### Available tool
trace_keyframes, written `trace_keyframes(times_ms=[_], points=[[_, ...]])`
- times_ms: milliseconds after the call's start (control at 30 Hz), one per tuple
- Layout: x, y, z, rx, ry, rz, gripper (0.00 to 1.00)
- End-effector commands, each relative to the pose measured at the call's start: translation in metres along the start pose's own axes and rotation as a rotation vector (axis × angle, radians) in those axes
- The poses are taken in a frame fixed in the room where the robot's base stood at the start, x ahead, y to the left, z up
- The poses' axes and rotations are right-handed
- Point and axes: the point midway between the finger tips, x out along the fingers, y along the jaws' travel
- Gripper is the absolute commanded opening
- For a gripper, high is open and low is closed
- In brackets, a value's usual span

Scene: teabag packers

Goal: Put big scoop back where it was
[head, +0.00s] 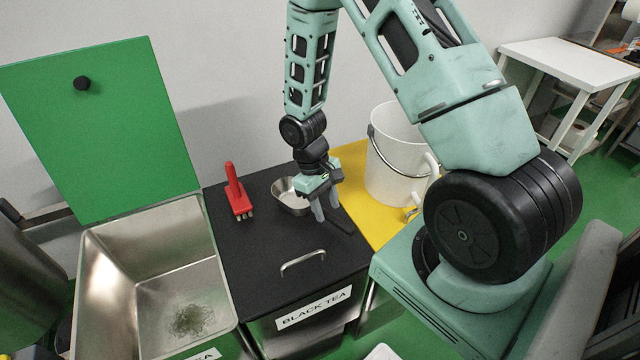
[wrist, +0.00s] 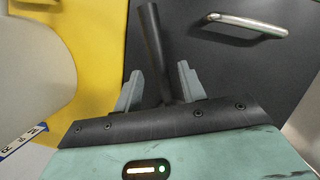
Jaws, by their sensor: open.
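The big scoop has a round metal bowl (head: 286,198) and a black handle (head: 344,224). It lies on the black lid (head: 240,262) of the bin labelled BLACK TEA, near the lid's right side. My gripper (head: 327,212) is right above the scoop, pointing down, with its fingers apart. In the wrist view the black handle (wrist: 153,40) runs between the two open fingers of my gripper (wrist: 158,84). A gap shows beside the handle. My gripper hides the part where bowl and handle meet.
A red brush (head: 238,194) stands on the lid left of the scoop. A metal handle (head: 303,260) rises from the lid's front. A white bucket (head: 393,165) stands on a yellow surface (head: 350,160) to the right. An open metal bin (head: 110,290) with some tea is at left.

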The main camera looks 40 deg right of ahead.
Motion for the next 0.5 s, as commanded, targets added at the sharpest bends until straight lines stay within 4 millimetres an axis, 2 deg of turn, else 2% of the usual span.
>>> trace_keyframes(times_ms=[100, 300, 500], points=[[-0.025, 0.001, -0.002, 0.002, 0.007, 0.001, 0.41], [-0.061, 0.0, -0.001, 0.001, 0.004, 0.0, 0.41], [-0.08, -0.002, 0.0, -0.003, 0.004, 0.0, 0.41]])
